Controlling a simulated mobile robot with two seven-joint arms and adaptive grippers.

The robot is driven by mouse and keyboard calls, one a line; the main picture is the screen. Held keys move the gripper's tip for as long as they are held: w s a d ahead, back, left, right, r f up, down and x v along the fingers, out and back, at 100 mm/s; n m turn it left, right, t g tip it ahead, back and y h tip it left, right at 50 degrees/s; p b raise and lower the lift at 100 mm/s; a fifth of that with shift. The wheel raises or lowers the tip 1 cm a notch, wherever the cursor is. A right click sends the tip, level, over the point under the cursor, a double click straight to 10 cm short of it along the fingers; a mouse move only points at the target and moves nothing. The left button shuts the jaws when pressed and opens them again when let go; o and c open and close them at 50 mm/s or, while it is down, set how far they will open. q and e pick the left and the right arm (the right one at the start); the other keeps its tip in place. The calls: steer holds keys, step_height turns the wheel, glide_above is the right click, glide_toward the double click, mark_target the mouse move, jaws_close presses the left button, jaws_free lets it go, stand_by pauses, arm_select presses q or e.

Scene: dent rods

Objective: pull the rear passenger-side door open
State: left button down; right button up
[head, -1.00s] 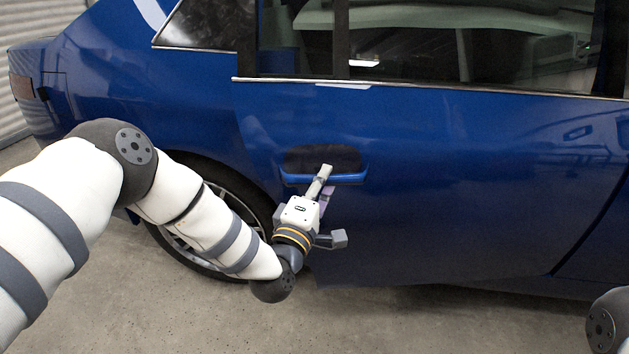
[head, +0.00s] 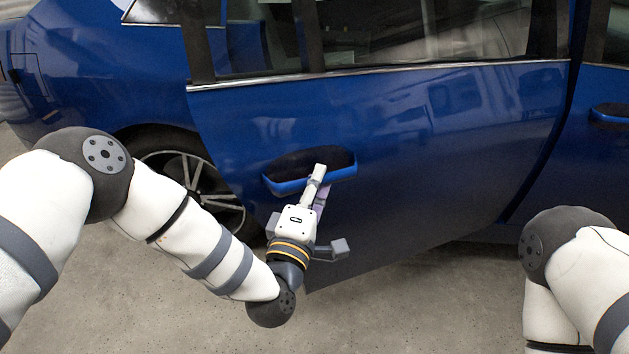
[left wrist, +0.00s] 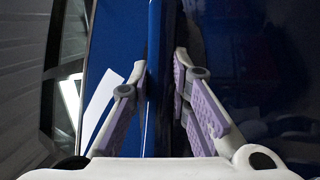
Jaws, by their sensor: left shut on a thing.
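The blue rear door (head: 420,150) stands partly open, its rear edge swung out from the car body. Its blue handle (head: 285,187) sits in a dark recess near that edge. My left gripper (head: 318,175) is shut on the handle from below. In the left wrist view the purple-padded fingers (left wrist: 160,95) lie on either side of the blue handle bar (left wrist: 153,100). My right arm shows at the lower right, but its gripper is out of view.
The rear wheel (head: 190,175) and the car's rear body (head: 90,70) are behind the door at the left. The front door's handle (head: 608,113) is at the right edge. Bare concrete floor (head: 400,310) lies in front of the car.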

arm_select(q)
steer(key=c, duration=1.8)
jaws_free()
steer(key=shift+a, duration=0.25)
steer(key=shift+s, duration=0.1)
steer(key=v, duration=1.2)
